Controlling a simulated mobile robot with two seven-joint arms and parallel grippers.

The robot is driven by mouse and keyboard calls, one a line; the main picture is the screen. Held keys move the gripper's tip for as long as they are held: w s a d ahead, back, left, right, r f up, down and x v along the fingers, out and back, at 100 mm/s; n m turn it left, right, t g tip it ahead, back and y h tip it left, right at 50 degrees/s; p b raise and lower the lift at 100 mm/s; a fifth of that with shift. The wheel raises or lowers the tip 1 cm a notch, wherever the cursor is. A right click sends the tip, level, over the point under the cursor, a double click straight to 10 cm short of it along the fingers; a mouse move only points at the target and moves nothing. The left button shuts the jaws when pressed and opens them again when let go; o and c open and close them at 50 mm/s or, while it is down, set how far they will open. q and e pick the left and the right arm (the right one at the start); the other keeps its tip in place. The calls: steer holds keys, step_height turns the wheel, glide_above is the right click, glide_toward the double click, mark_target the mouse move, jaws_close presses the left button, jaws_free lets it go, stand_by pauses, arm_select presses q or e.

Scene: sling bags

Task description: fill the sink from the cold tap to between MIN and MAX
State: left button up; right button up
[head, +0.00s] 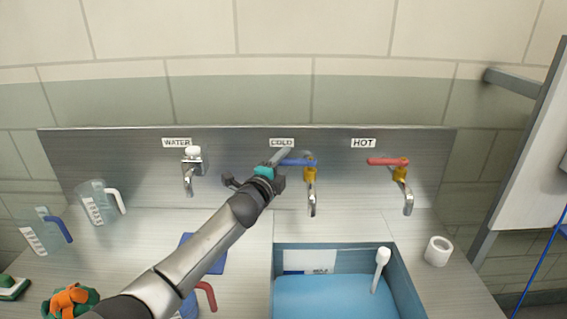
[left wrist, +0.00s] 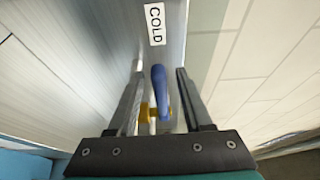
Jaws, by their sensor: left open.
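The cold tap (head: 311,190) is under the COLD label, with a yellow body and a blue lever (head: 298,162) pointing left. My left gripper (head: 285,156) is at this lever. In the left wrist view, the lever (left wrist: 158,82) lies between the two open fingers (left wrist: 158,76), with a gap showing on either side. No stream shows under the spout. The sink (head: 399,282) has a flat light-blue surface inside that looks like water (head: 330,300). A white panel with dark marks (head: 308,261) is on its back wall, too small to read. My right gripper is not in view.
The hot tap (head: 405,185) with a red lever is to the right, the WATER tap (head: 189,172) to the left. A white-handled tool (head: 382,262) stands in the sink. A white roll (head: 438,251) is right of it. Clear jugs (head: 97,202) stand at the left.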

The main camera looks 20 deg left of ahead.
arm_select(q)
steer(key=shift+c, duration=0.2)
jaws_close()
stand_by(1.2)
